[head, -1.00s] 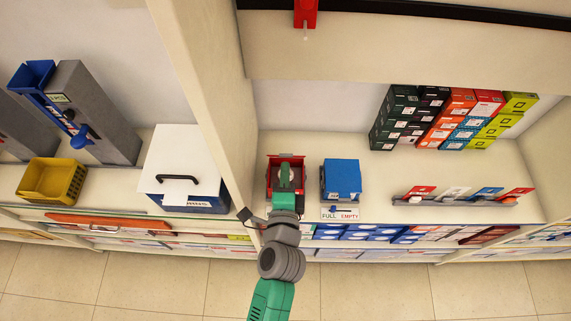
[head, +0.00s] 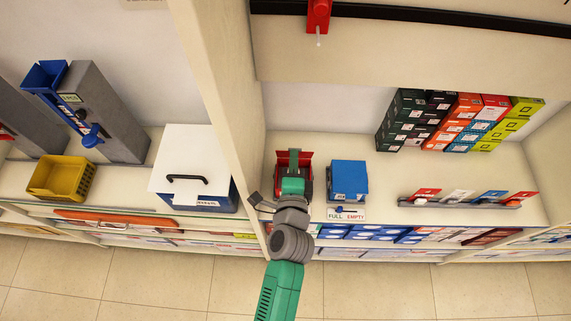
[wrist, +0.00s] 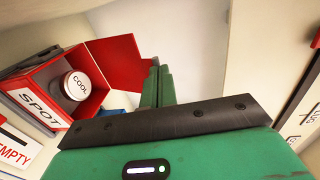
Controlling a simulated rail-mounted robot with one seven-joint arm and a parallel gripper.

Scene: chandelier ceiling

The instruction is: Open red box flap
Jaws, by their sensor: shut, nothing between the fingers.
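The red box (head: 307,183) stands on the shelf left of the blue box, mostly behind my arm in the head view. In the wrist view the red box (wrist: 42,81) is at the left with a "SPOT" label, and a white-capped item marked "COOL" (wrist: 76,86) shows inside. Its red flap (wrist: 109,60) stands swung open, reaching right to my fingertips; it also shows upright in the head view (head: 282,158). My gripper (wrist: 157,72) is shut and empty, its green fingertips at the flap's free edge. I cannot tell if they touch.
A blue box (head: 347,180) stands close on the right, behind a FULL/EMPTY sign (head: 346,214). A tall cream partition (head: 222,100) rises close on the left. Stacked coloured boxes (head: 450,120) and a rack of small cards (head: 465,199) stand farther right.

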